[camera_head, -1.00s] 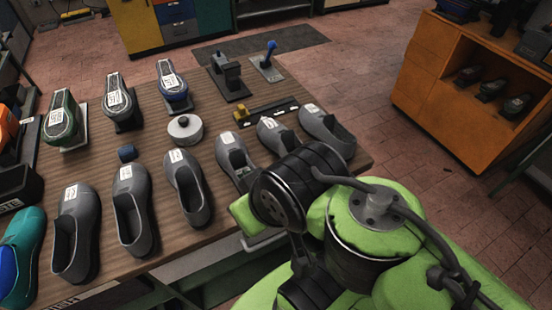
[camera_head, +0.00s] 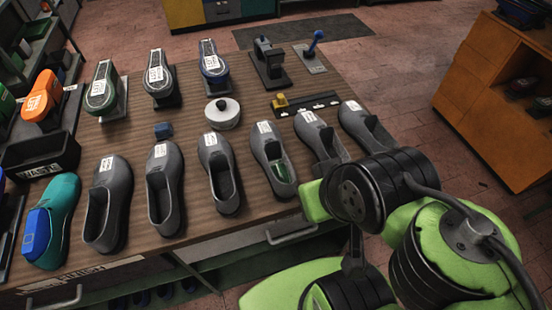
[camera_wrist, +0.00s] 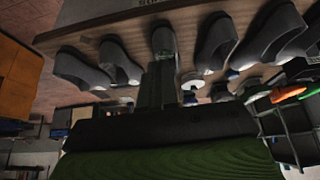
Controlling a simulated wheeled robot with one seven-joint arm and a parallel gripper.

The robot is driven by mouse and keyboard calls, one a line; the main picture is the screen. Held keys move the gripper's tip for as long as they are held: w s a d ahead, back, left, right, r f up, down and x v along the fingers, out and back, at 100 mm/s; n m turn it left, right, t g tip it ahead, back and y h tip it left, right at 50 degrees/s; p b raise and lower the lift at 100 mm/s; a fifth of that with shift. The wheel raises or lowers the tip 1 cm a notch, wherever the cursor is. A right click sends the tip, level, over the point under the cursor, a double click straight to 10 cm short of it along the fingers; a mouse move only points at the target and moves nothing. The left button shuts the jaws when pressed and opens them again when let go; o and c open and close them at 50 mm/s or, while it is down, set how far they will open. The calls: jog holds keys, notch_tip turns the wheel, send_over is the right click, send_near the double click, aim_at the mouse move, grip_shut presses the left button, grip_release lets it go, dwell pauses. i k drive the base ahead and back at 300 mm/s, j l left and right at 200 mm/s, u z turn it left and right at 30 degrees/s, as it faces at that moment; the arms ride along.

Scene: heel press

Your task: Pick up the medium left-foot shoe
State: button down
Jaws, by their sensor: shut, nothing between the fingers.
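Several grey shoes with white labels stand in a row along the near side of the table, among them shoes at the left (camera_head: 92,225), the middle (camera_head: 226,188) and the right (camera_head: 352,122). The labels are too small to read, so I cannot tell which is the medium left-foot one. My gripper (camera_wrist: 158,82) is shut and empty in the wrist view, pointing toward a grey shoe (camera_wrist: 163,40) in the row. In the head view my arm covers the near right table corner, and the fingers are not clearly visible. A small green patch shows inside the fourth grey shoe.
A teal shoe (camera_head: 62,215) stands at the left end. Behind are a round white tin (camera_head: 222,117), a small blue block (camera_head: 163,130), labelled forms on stands (camera_head: 102,90), and a tool with a blue handle (camera_head: 314,45). An orange cabinet (camera_head: 480,90) stands right.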

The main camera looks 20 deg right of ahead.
aim_at(266, 140)
jog(key=j+z, duration=0.25)
jog(key=j, duration=0.2)
jog(key=k+j+z, duration=0.1)
jog(key=j+z, duration=0.15)
jog(key=j, duration=0.2)
jog(key=k+j+z, duration=0.1)
jog(key=j+z, duration=0.15)
jog(key=j, duration=0.2)
